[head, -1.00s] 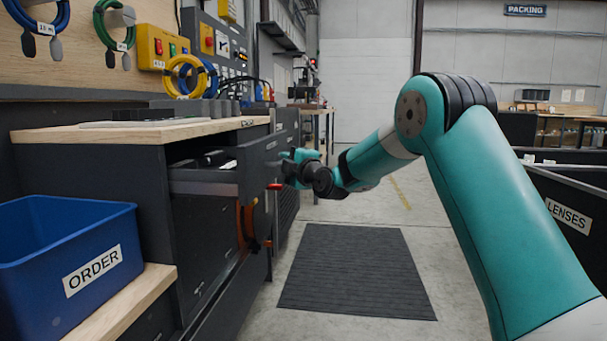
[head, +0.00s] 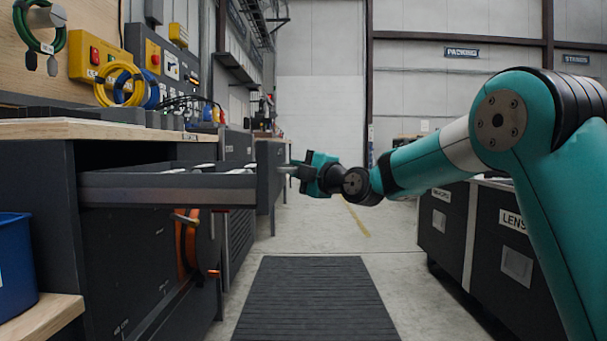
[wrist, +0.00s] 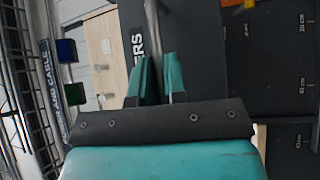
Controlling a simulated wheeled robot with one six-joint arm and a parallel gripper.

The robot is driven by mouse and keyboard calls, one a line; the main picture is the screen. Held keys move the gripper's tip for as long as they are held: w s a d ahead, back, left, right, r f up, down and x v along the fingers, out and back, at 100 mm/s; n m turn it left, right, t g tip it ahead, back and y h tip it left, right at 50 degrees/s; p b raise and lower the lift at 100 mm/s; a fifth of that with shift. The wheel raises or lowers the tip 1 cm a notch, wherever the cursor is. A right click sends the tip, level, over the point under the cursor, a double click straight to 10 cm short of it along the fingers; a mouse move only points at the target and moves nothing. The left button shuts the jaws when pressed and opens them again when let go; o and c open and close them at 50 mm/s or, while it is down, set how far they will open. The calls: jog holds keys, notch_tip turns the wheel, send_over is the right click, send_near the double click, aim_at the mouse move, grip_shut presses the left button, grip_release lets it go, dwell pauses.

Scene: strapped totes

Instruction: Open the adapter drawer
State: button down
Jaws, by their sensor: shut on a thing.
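The adapter drawer (head: 165,190) is dark grey and slid well out of the bench cabinet, its side wall and part of its inside showing in the head view. Light items lie in it. My gripper (head: 291,170) is at the drawer's front panel (head: 266,178), shut on its handle. In the wrist view the two teal fingers (wrist: 158,80) close around the grey bar handle (wrist: 152,35), beside a dark panel with a label ending in "ERS" (wrist: 137,55). The rest of that label is hidden.
A blue bin (head: 14,265) stands at the lower left on a wooden shelf (head: 45,318). An orange coil (head: 186,245) hangs under the drawer. The floor mat (head: 315,300) between is clear.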

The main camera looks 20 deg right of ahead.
jog(key=shift+a+f, duration=0.1)
jog(key=shift+a, duration=0.1)
jog(key=c, duration=1.2)
grip_release()
jog(key=shift+o, duration=0.2)
jog(key=shift+d, duration=0.1)
jog(key=v, duration=1.7)
jog(key=shift+s, duration=0.25)
jog(key=shift+d, duration=0.1)
